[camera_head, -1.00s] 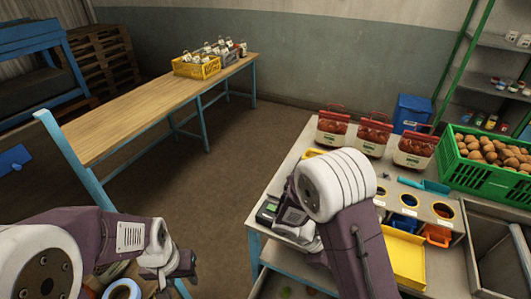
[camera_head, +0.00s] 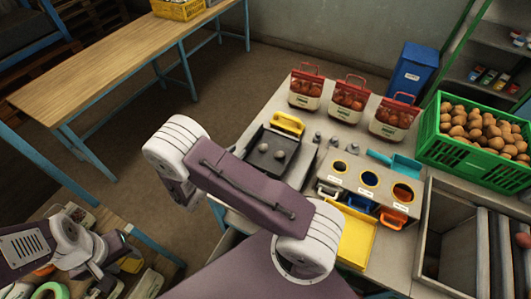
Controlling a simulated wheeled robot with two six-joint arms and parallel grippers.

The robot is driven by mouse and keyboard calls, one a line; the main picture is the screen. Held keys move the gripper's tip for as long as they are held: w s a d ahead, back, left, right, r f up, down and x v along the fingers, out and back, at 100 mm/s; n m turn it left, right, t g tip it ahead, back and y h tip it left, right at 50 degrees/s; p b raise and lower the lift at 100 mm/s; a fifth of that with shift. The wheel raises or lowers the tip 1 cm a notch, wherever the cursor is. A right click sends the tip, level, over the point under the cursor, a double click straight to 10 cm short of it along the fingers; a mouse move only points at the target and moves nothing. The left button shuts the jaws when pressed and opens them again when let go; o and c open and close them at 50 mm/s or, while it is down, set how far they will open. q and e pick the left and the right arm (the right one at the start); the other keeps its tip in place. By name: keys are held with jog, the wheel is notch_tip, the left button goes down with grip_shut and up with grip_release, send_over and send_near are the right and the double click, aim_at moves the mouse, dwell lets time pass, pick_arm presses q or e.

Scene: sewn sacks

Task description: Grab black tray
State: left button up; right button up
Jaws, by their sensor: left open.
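The black tray (camera_head: 262,161) lies on the grey table, left of the sorting box, with two small round brown items in it. My right arm crosses in front of the table, and its forearm comes close to the tray's near left edge in the picture. My right gripper is hidden behind or below that arm. My left gripper (camera_head: 108,259) is open at the lower left, over a wooden table with small goods, well away from the tray.
A yellow scoop-like piece (camera_head: 288,123) stands behind the tray. A sorting box (camera_head: 345,182) with round holes, a yellow tray (camera_head: 357,238), red-handled sacks (camera_head: 349,100) and a green crate (camera_head: 470,140) fill the table. A long wooden table (camera_head: 100,62) stands at the left.

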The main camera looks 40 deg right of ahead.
jog(key=p+x, duration=0.1)
jog(key=x, duration=0.2)
jog(key=shift+d, duration=0.2)
jog(key=shift+w+d+f, duration=0.15)
jog(key=shift+d+f, duration=0.05)
jog(key=shift+d, duration=0.05)
jog(key=p+x, duration=0.2)
jog(key=x, duration=0.2)
jog(key=shift+d+r+p, duration=0.15)
jog(key=shift+d+p, duration=0.1)
jog(key=shift+p, duration=0.15)
jog(key=shift+d+f, duration=0.25)
jog(key=shift+a+r, duration=0.1)
grip_shut()
